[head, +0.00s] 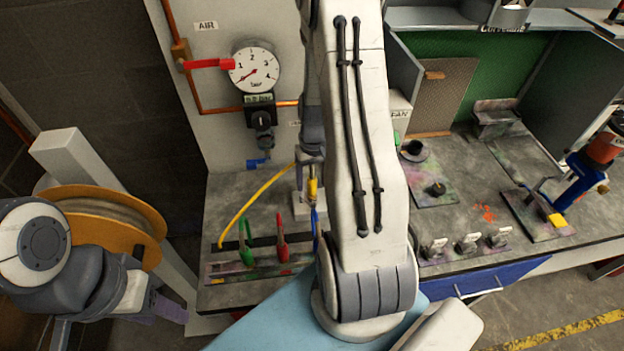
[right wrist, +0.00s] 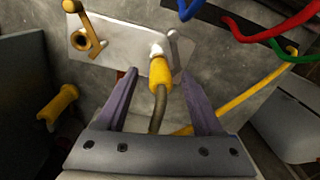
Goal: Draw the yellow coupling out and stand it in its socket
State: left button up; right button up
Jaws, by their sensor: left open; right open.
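The yellow coupling (right wrist: 159,73) shows in the right wrist view with a pale tip against a metal plate (right wrist: 125,50) and a dark stem or hose running back from it. It also shows small in the head view (head: 313,188). My right gripper (right wrist: 158,80) is open, its purple fingers on either side of the coupling, with gaps visible. A brass ring (right wrist: 86,42) on the plate may be the socket; I cannot tell for sure. My left gripper (head: 160,309) is at the lower left of the head view, away from the bench, its jaws open.
A yellow hose (head: 252,203) curves over the bench. A pressure gauge (head: 254,69) and an orange reel (head: 105,215) are nearby.

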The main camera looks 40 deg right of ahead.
aim_at(312, 171)
jog(key=shift+f, duration=0.6)
grip_shut()
jog(key=c, duration=0.9)
grip_release()
grip_shut()
jog(key=shift+r, duration=0.1)
jog(key=shift+r+p, duration=0.4)
jog(key=shift+p, duration=0.05)
jog(key=shift+r+p, duration=2.15)
jog(key=shift+r, duration=0.45)
